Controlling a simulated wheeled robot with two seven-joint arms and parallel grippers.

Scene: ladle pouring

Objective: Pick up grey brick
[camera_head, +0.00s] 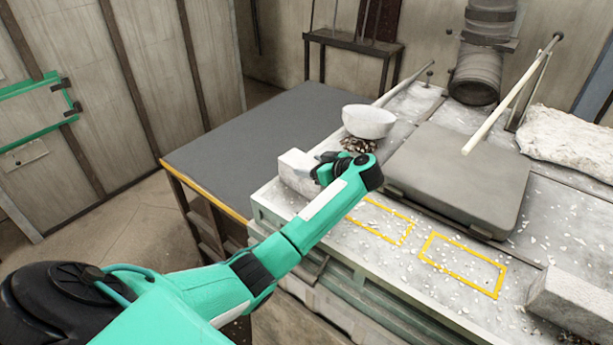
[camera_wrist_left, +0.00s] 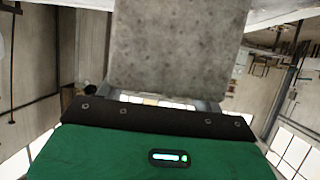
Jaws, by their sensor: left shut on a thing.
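A pale grey brick (camera_head: 296,172) is at the near left corner of the white worktop in the head view. My left gripper (camera_head: 322,164) is at its right side and shut on it. In the left wrist view the grey brick (camera_wrist_left: 178,50) fills the top middle, between the fingers, with its rough speckled face showing. The gripper partly covers the brick in the head view. I cannot tell whether the brick touches the worktop. Another grey brick (camera_head: 575,300) lies at the right edge of the worktop. My right gripper is not in view.
A white bowl (camera_head: 369,121) stands above a dark pile (camera_head: 357,145) behind the gripper. A wide grey slab (camera_head: 460,175) lies right of it, with a pale rod above. Two yellow outlines (camera_head: 462,236) mark the littered worktop front. A dark table (camera_head: 255,140) at left is bare.

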